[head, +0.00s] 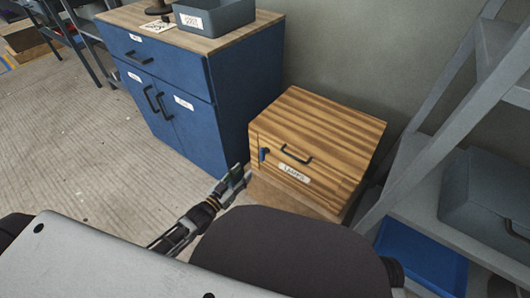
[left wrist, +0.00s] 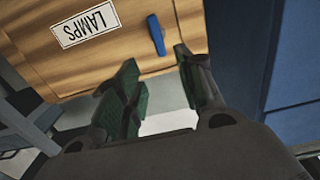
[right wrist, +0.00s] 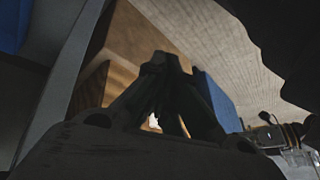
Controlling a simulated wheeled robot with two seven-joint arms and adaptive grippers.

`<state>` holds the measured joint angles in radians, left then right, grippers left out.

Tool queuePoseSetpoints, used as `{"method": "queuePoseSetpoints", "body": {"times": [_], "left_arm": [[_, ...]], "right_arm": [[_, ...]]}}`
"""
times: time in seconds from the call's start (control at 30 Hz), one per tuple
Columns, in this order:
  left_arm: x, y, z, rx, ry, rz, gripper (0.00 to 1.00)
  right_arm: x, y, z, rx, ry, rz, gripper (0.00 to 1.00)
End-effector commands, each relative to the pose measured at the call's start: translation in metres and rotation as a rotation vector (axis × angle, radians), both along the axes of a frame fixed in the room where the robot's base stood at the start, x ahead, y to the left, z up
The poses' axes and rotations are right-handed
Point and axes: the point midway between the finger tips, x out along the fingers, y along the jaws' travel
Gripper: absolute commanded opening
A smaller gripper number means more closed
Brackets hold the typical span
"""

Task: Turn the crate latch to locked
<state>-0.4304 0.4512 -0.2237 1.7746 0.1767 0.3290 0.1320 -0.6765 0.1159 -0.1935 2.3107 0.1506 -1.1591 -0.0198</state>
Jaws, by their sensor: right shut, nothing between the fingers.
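The wooden crate (head: 325,130) stands against the wall, with a "LAMPS" label (head: 294,172) and a dark handle on its front. Its blue latch (head: 264,154) is at the left side of the front and points roughly up and down; it also shows in the left wrist view (left wrist: 156,36). My left gripper (head: 240,174) is in front of and below the latch, apart from it. Its fingers (left wrist: 162,82) are spread with nothing between them, and the latch shows beyond the gap. My right gripper (right wrist: 165,65) is shut and empty; the head view does not show it.
A blue cabinet (head: 180,95) stands left of the crate, with a grey bin (head: 215,14) on top. A grey rack (head: 440,130) stands on the right, with a blue tray (head: 420,256) low down. Open floor (head: 70,150) lies to the left.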

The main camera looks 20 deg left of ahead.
Motion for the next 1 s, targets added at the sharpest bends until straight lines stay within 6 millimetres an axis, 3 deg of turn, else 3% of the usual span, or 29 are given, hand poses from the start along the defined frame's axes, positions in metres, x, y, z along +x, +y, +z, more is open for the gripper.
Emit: {"method": "queuePoseSetpoints", "body": {"times": [0.47, 1.0], "left_arm": [[0.005, -0.002, -0.001, 0.001, 0.001, 0.000, 0.38], [0.047, -0.017, -0.001, 0.000, 0.000, 0.001, 0.38]], "right_arm": [[0.000, 0.001, -0.004, 0.004, -0.005, -0.002, 0.00], [0.007, 0.008, -0.032, 0.052, -0.055, -0.021, 0.00]]}}
